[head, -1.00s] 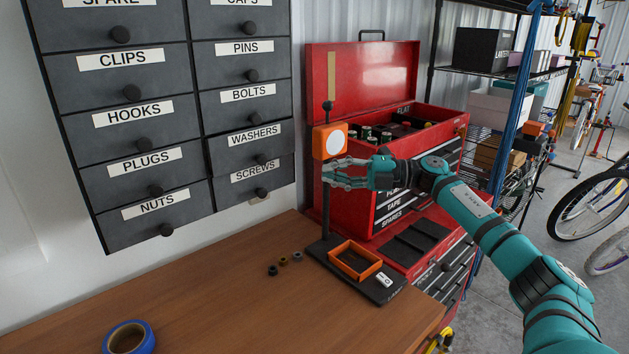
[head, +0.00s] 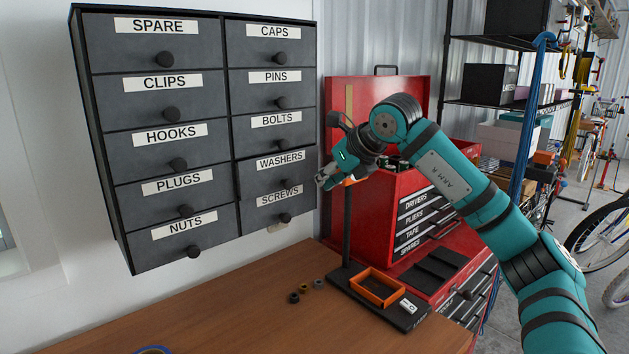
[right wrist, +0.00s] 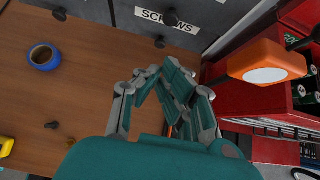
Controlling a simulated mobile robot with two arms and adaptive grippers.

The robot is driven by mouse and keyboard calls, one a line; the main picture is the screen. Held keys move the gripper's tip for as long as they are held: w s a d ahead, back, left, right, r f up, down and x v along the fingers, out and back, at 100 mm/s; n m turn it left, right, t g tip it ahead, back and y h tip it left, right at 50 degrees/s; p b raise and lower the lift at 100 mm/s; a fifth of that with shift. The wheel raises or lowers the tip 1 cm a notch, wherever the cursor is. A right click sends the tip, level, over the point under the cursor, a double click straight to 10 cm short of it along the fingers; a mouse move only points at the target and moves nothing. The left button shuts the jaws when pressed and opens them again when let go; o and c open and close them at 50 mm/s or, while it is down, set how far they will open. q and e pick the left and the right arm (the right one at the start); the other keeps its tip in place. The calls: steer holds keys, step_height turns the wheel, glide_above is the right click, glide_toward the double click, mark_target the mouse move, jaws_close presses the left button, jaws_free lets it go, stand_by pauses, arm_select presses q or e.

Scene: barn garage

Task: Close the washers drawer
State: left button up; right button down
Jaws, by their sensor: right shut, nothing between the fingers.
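The washers drawer (head: 254,182) is in the right column of the dark wall cabinet, between the bolts and screws drawers. Its front stands a little proud of its neighbours and hangs over the top of the screws drawer (head: 256,212). Its round knob (head: 288,183) is black. My right gripper (head: 322,183) is shut and empty, just right of the washers drawer's right edge in the head view. I cannot tell whether it touches the front. In the right wrist view the closed fingers (right wrist: 160,74) point toward the cabinet, below the screws label. My left gripper is out of view.
An orange box with a white disc (right wrist: 265,64) on a post stands close to my right gripper. A red tool chest (head: 385,225) is behind.

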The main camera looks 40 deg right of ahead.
mark_target(288, 189)
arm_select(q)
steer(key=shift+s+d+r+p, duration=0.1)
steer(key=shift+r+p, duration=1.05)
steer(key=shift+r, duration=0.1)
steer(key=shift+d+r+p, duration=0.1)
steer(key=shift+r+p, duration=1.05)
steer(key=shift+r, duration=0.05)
arm_select(e)
steer(key=w+r+x, duration=0.1)
steer(key=r+x, duration=0.1)
steer(key=x, duration=0.9)
steer(key=shift+w+a, duration=0.25)
steer(key=shift+w, duration=0.15)
steer(key=shift+w+a, duration=0.1)
steer(key=shift+w, duration=0.85)
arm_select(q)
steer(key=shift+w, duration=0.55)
